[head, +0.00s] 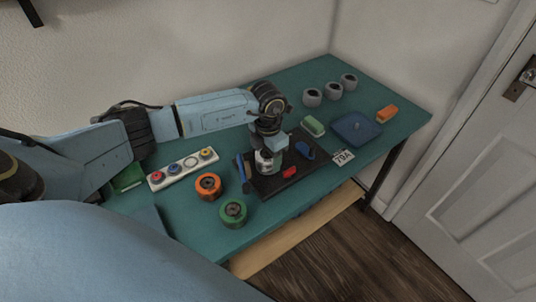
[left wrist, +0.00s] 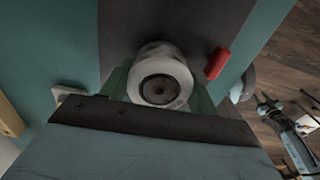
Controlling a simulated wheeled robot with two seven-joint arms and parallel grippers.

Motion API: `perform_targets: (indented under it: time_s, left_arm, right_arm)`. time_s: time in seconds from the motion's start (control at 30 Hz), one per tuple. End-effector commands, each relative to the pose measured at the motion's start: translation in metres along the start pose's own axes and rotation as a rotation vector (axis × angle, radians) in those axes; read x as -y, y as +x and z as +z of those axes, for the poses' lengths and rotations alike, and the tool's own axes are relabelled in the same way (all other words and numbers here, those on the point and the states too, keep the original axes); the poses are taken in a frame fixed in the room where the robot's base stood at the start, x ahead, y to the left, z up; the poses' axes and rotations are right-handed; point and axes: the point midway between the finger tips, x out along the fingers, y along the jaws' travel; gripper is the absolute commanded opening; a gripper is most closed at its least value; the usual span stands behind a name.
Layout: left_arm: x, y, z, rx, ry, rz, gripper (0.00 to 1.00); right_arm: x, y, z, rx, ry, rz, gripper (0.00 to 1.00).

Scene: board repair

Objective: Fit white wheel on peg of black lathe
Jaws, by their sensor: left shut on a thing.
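The white wheel (left wrist: 176,72) shows in the left wrist view with a dark round centre, between the fingers of my left gripper (left wrist: 160,92). In the head view my left gripper (head: 270,155) points down over the black lathe (head: 268,190), shut on the white wheel (head: 263,163). The red block also shows in the left wrist view (left wrist: 216,63). The peg is hidden, and I cannot tell whether the wheel is around it.
On the green table (head: 325,75), a white holder (head: 171,178) with coloured pieces, an orange roll (head: 208,186) and a green roll (head: 232,212) stand left of the lathe. Several grey rollers (head: 312,97), a blue tray (head: 342,136) and an orange block (head: 387,114) are right.

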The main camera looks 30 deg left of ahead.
Motion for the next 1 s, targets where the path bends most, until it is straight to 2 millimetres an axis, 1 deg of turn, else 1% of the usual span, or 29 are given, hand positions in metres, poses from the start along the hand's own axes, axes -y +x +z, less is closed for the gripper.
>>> perform_targets:
  time_s: [0.47, 0.5, 0.6, 0.67, 0.8, 0.83, 0.9, 0.93, 1.0]
  left_arm:
    - [-0.0003, 0.0019, 0.0002, 0.001, 0.000, 0.000, 0.34]
    - [-0.0003, 0.0017, 0.0002, 0.001, 0.000, 0.000, 0.66]
    - [-0.0003, 0.0016, 0.0002, 0.001, 0.000, 0.000, 0.79]
    - [-0.0003, 0.0017, 0.0001, 0.001, 0.000, 0.000, 0.86]
    - [-0.0002, 0.0018, 0.0001, 0.000, 0.000, 0.000, 0.86]
    - [-0.0001, 0.0023, -0.0003, -0.001, 0.000, 0.000, 0.88]
    - [0.0001, 0.0024, -0.0003, -0.001, 0.000, 0.000, 0.97]
    - [0.0004, 0.0024, -0.0003, -0.001, 0.001, 0.000, 1.00]
    - [0.0012, 0.0026, -0.0003, -0.001, 0.002, -0.002, 1.00]
  right_arm:
    - [-0.0001, 0.0017, 0.0002, 0.000, 0.000, 0.000, 0.36]
    - [-0.0001, 0.0014, 0.0001, 0.000, 0.000, 0.000, 0.36]
    - [-0.0001, 0.0013, 0.0001, 0.000, 0.000, 0.000, 0.36]
    - [-0.0001, 0.0013, 0.0001, 0.000, 0.000, 0.000, 0.36]
    - [-0.0001, 0.0013, 0.0002, 0.000, 0.000, 0.000, 0.36]
    - [-0.0002, 0.0013, 0.0002, 0.000, 0.000, 0.000, 0.36]
    - [-0.0002, 0.0013, 0.0002, 0.000, 0.000, 0.000, 0.36]
    - [-0.0002, 0.0013, 0.0002, 0.000, 0.000, 0.000, 0.36]
    - [-0.0002, 0.0013, 0.0002, 0.000, 0.000, 0.000, 0.36]
